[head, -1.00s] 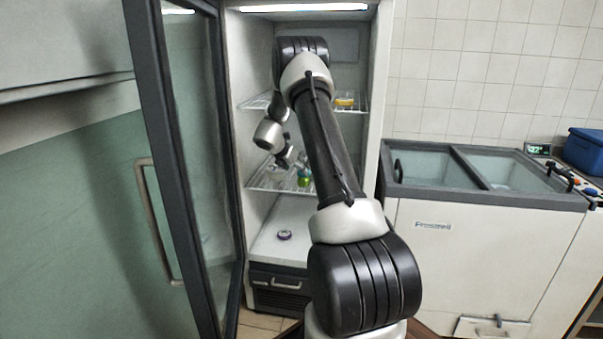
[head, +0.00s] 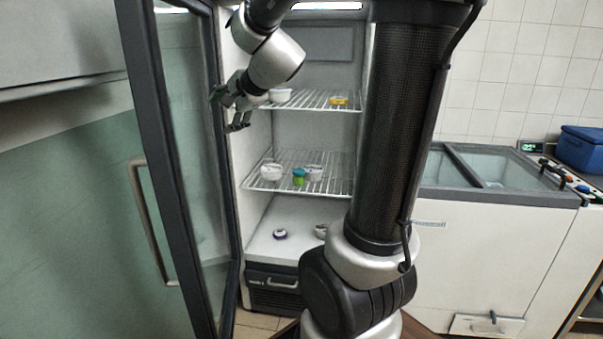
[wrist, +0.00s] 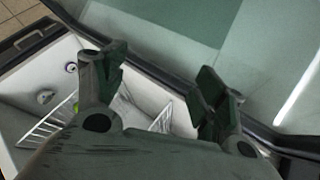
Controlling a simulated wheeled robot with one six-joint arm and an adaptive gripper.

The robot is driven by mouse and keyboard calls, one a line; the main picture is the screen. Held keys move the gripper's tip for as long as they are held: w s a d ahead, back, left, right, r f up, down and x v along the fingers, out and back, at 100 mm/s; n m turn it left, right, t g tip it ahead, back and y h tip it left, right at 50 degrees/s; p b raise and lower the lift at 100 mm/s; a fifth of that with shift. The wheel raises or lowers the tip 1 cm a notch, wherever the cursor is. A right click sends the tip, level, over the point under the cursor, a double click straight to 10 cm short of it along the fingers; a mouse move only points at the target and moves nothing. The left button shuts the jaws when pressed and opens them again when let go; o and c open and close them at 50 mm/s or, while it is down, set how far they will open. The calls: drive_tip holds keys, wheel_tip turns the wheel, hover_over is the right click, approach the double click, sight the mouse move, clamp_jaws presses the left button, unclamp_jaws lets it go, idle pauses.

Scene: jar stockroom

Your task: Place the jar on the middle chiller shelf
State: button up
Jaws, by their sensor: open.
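A small green jar (head: 299,177) stands upright on the middle wire shelf (head: 262,186) of the open chiller, between two whitish containers. My gripper (head: 228,110) is open and empty, up at the left side of the chiller opening by the door, higher than the middle shelf and apart from the jar. In the wrist view, my open fingers (wrist: 160,68) have nothing between them. A small bit of yellow-green (wrist: 71,67) shows beside the left finger there, too small to name surely.
The chiller's glass door (head: 178,150) stands open close to my gripper's left. The upper shelf (head: 310,98) holds a white tub (head: 280,95) and a yellow item (head: 339,100). A purple-rimmed jar (head: 280,234) sits on the chiller floor. A chest freezer (head: 480,250) stands right.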

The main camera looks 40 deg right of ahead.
drive_tip(key=s+f+n+g+h, duration=0.1)
drive_tip(key=s+f+n+g, duration=0.2)
drive_tip(key=s+n, duration=0.5)
drive_tip(key=s+d+f+n+g, duration=0.1)
drive_tip(key=s+f+n+g, duration=0.2)
drive_tip(key=s+n, duration=0.5)
drive_tip(key=s+f, duration=0.1)
drive_tip(key=s, duration=1.1)
drive_tip(key=shift+s+f+g+h, duration=0.2)
drive_tip(key=shift+s+g+h, duration=0.1)
drive_tip(key=shift+g+h, duration=0.1)
